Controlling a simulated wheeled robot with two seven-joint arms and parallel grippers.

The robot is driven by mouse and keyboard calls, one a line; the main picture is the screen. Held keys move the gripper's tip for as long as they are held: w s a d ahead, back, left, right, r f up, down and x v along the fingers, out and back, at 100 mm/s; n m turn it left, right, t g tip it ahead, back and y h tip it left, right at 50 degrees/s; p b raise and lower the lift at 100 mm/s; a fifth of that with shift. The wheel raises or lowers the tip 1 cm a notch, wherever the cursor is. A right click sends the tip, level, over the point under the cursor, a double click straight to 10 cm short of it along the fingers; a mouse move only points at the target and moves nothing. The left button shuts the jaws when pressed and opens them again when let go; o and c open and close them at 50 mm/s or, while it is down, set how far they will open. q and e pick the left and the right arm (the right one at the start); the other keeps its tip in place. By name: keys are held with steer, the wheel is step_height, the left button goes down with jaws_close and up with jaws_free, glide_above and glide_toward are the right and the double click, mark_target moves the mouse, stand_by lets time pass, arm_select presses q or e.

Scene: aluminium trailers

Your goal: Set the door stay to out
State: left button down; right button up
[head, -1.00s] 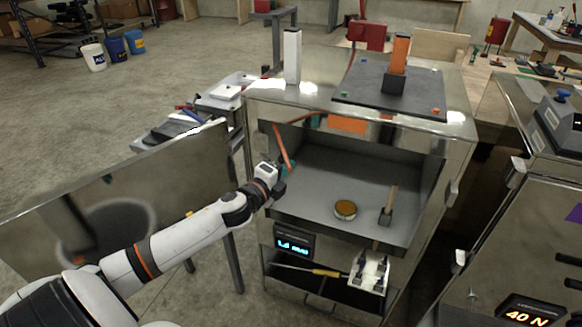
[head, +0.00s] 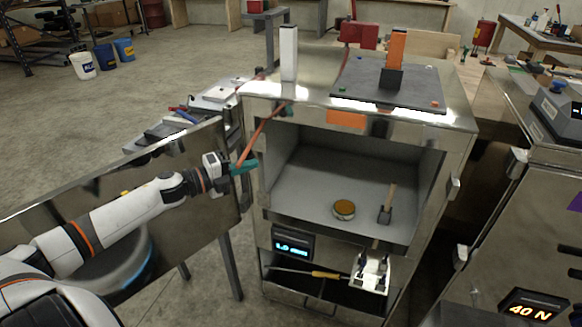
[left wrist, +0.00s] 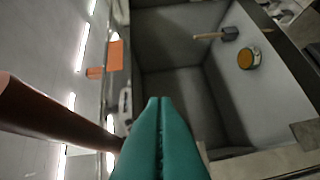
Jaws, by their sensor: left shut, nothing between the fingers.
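The door stay is an orange-red rod (head: 261,136). It slants from the upper left front of the steel cabinet (head: 459,150) down and left toward the open door (head: 108,180). My left gripper (head: 245,166), with teal fingers, is at the rod's lower end, between the door edge and the cabinet opening. In the left wrist view its fingers (left wrist: 157,130) are shut together with nothing between them. The rod (left wrist: 55,115) runs in from the left there, beside the fingers. Whether they touch, and where the rod's end rests, is hidden.
The compartment holds a round amber-topped piece (head: 344,209) and a small handled block (head: 386,213). A lit display (head: 291,246) sits below. A dark plate (head: 388,84) and a white post (head: 289,54) stand on top. Another cabinet (head: 520,220) is at the right.

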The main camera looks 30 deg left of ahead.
arm_select(q)
steer(key=shift+s+a, duration=0.2)
steer(key=shift+a, duration=0.35)
steer(key=shift+s+a, duration=0.15)
steer(key=shift+a, duration=0.35)
steer(key=shift+a, duration=0.1)
arm_select(e)
steer(key=shift+s, duration=0.1)
